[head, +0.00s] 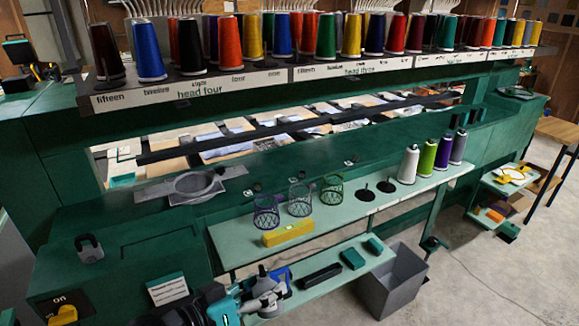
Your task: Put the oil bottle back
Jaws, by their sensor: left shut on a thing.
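My left gripper (268,287) is low in the middle of the head view, in front of the lower pale green shelf (330,285). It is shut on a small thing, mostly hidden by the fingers. A blue object (284,278) with a pale patch shows right at the fingers. It may be the oil bottle, but I cannot make out its shape. No other clear oil bottle shows. My right gripper is not in view.
A yellow block (288,233), wire baskets (300,200) and thread cones (408,165) stand on the upper pale green shelf (235,240). A black tray (321,275) and a green box (353,259) lie on the lower shelf. A grey bin (393,285) stands beside it.

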